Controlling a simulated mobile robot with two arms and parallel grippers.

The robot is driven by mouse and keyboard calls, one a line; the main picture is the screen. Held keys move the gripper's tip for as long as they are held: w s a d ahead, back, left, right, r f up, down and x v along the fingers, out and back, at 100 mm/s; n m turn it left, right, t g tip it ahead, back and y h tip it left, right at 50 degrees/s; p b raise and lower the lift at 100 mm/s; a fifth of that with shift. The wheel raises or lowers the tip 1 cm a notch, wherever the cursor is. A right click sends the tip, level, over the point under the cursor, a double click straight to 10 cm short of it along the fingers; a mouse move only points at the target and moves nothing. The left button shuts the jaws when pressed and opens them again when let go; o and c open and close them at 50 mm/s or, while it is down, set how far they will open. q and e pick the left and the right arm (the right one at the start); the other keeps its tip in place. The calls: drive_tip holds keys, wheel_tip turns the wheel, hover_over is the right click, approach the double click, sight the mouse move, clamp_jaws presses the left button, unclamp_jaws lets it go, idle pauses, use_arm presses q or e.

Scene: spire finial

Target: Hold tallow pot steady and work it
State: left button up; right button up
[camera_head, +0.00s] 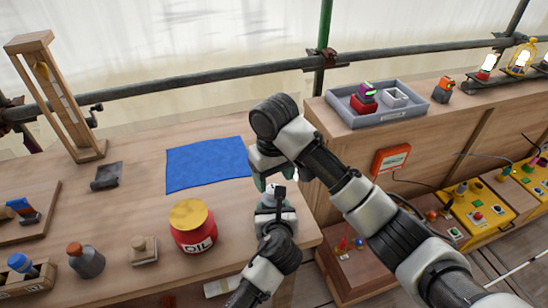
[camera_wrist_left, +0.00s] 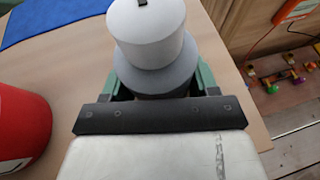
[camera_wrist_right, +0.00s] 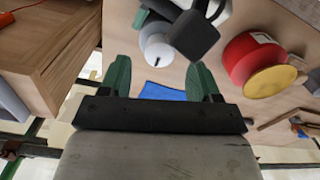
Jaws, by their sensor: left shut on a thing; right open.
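The tallow pot, which I take to be the grey pot with a white rounded top (camera_wrist_left: 150,35), stands near the table's right front corner. My left gripper (camera_wrist_left: 162,85) is shut on its grey lower body, one green finger on each side. In the head view my left gripper (camera_head: 276,212) is low at the corner and partly hides the pot. My right gripper (camera_wrist_right: 162,82) is open and empty. In the head view it hangs just above and behind the pot. The white top (camera_wrist_right: 158,48) shows beyond its fingers in the right wrist view, apart from them.
A red OIL tin with a yellow lid (camera_head: 192,226) stands left of the pot. A blue cloth (camera_head: 208,164) lies flat behind it. A wooden block (camera_head: 144,250) and a grey bottle (camera_head: 86,260) are further left. A raised bench with a grey tray (camera_head: 380,118) stands right.

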sight(273, 189)
wheel_tip(273, 189, up, 8)
drive_tip(key=shift+f, duration=0.25)
wheel_tip(273, 189, down, 12)
drive_tip(key=m, duration=0.6)
drive_tip(key=shift+f, duration=0.2)
idle(0.5)
drive_tip(key=c, duration=0.9)
